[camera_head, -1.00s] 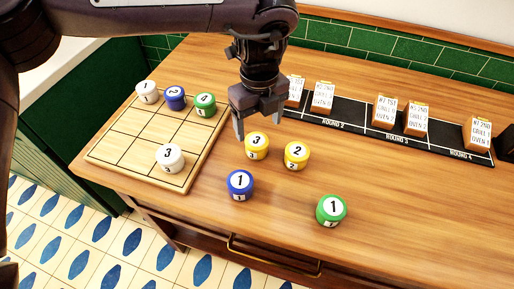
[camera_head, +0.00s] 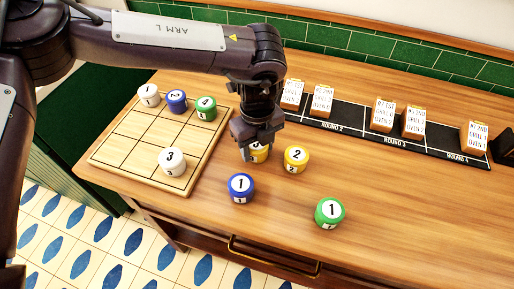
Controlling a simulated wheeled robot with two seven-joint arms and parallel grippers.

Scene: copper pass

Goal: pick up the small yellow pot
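Two yellow pots of about the same size stand on the wooden counter. One yellow pot (camera_head: 258,156), which showed a 3 on its lid earlier, is mostly hidden under my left gripper (camera_head: 257,150). The other yellow pot (camera_head: 296,159), marked 2, stands just to its right and is in full view. My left gripper points down over the first yellow pot, with one finger along its left side. The other finger is not clear, so I cannot tell whether the fingers touch the pot. My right gripper is out of view.
A blue pot (camera_head: 240,188) stands close in front, and a green pot (camera_head: 329,213) to the right. A wooden grid board (camera_head: 125,143) at left holds several white, blue and green pots. A black strip (camera_head: 350,130) with order cards lies behind. The counter's right is clear.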

